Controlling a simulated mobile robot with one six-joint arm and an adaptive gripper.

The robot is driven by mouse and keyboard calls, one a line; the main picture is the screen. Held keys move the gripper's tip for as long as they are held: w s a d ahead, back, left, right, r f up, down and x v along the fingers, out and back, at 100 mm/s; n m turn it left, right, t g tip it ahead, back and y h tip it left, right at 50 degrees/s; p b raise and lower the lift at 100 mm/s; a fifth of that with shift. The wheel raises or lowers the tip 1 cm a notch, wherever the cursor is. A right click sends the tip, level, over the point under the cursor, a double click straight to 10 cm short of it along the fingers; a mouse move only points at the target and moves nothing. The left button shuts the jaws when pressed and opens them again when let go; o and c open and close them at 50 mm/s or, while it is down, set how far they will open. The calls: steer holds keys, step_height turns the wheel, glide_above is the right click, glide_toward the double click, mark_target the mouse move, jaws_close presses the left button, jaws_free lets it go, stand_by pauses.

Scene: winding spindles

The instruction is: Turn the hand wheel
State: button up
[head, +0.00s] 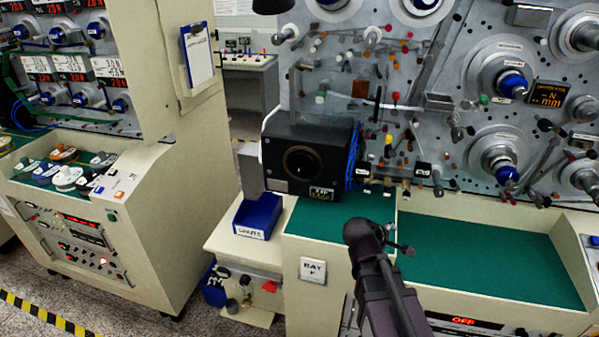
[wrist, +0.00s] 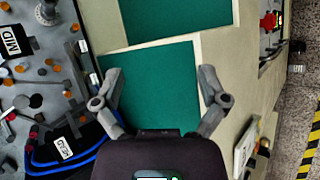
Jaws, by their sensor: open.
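I cannot tell for sure which part is the hand wheel. Several round spindles with blue hubs, such as one at the right (head: 511,84), stand on the grey machine panel in the head view. A black box with a round dark opening (head: 303,163) stands on the bench to the left of my gripper. My gripper (head: 398,238) is above the green bench top (head: 480,250), in front of the panel. In the wrist view my gripper (wrist: 160,75) has its two fingers wide apart, with nothing between them and the green surface below.
A blue bin (head: 258,215) sits on the bench's left end. Small rods and coloured knobs crowd the panel behind my gripper. A left console (head: 130,220) carries several small wheels and spools. Blue cables (wrist: 65,160) run beside the panel. The green top is largely bare.

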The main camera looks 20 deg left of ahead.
steer(key=w+a+r+n+t+y, duration=0.1)
steer(key=a+r+n+t, duration=0.2)
steer(key=a+n, duration=0.3)
steer(key=a+r+n+t, duration=0.3)
steer(key=a, duration=0.5)
steer(key=n+t+y+b, duration=0.1)
steer(key=n+t+y, duration=0.35)
steer(key=n, duration=0.55)
glide_toward(299, 173)
steer(key=s, duration=0.2)
steer(key=shift+s+d+r+g+y, duration=0.15)
steer(key=shift+d+r+g+y, duration=0.1)
steer(key=shift+y, duration=0.2)
steer(key=w, duration=1.4)
steer(key=shift+a, duration=0.2)
steer(key=c, duration=1.1)
